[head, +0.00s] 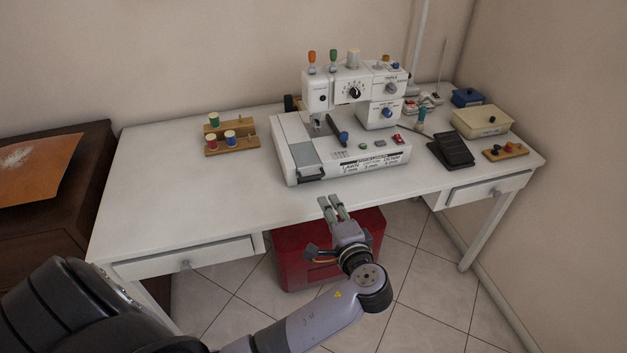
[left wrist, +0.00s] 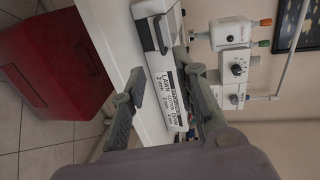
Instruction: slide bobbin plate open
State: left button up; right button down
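The white sewing machine (head: 353,83) stands on the desk, with its wide bed toward me. A grey plate (head: 304,155), which looks like the bobbin plate, lies at the left part of the bed. A darker grey piece (head: 311,173) is at its front edge; I cannot tell whether the plate is shut. My left gripper (head: 329,205) is just in front of the desk edge, short of the machine, with its fingers apart and nothing between them. In the left wrist view the fingers (left wrist: 158,78) point toward the machine bed's lettered front (left wrist: 173,88). My right gripper is not seen.
The white desk (head: 185,195) has free room left of the machine. A thread rack (head: 232,148) stands behind left. A black pedal (head: 451,150), a cream box (head: 481,121) and a knob board (head: 505,151) are at right. A red cabinet (head: 300,255) stands below my gripper.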

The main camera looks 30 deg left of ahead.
aim_at(313, 178)
pick_arm(q)
jog(key=x, duration=1.4)
jog(key=shift+w+a+f, duration=0.1)
jog(key=shift+w+f, duration=0.05)
jog(key=shift+w, duration=0.1)
jog(key=shift+c, duration=0.5)
grip_shut()
jog(key=shift+s, duration=0.1)
